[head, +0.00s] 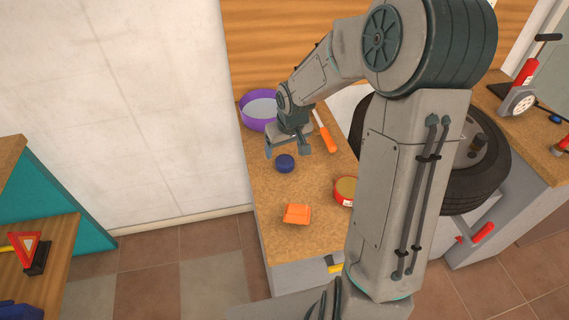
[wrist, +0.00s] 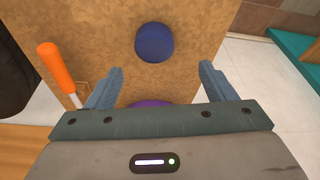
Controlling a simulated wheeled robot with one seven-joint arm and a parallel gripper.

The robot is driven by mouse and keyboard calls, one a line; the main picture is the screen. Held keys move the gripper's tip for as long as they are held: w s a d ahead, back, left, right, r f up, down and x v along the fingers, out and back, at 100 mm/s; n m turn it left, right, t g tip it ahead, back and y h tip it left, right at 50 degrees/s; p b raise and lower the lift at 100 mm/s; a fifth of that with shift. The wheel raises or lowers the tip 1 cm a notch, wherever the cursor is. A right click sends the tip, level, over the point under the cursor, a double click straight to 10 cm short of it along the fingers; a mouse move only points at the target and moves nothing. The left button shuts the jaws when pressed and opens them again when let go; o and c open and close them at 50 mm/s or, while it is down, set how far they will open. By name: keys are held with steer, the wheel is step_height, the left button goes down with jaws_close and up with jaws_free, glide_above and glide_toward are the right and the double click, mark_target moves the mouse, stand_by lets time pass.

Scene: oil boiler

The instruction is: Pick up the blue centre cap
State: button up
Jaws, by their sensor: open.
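The blue centre cap (head: 285,163) is a small, dark blue round piece on the brown worktop (head: 266,203). In the wrist view the cap (wrist: 154,42) lies beyond the fingertips, roughly centred between them. My gripper (head: 288,151) is above the worktop beside the cap, at its far side in the head view. Its two fingers stand apart with nothing between them, as the wrist view of the gripper (wrist: 163,75) also shows. The cap is not touched by the fingers in the wrist view.
An orange-handled tool (head: 325,136) lies right of the gripper, a purple bowl (head: 244,112) behind it. An orange block (head: 297,214) and a red round tin (head: 344,191) are nearer. A tyre (head: 487,165) stands right, partly behind my arm. Bare worktop surrounds the cap.

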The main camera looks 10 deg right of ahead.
mark_target(285, 160)
steer(key=x, duration=0.7)
steer(key=shift+s+d+f, duration=0.1)
steer(key=shift+d+f, duration=0.05)
steer(key=shift+d, duration=0.25)
steer(key=c, duration=1.1)
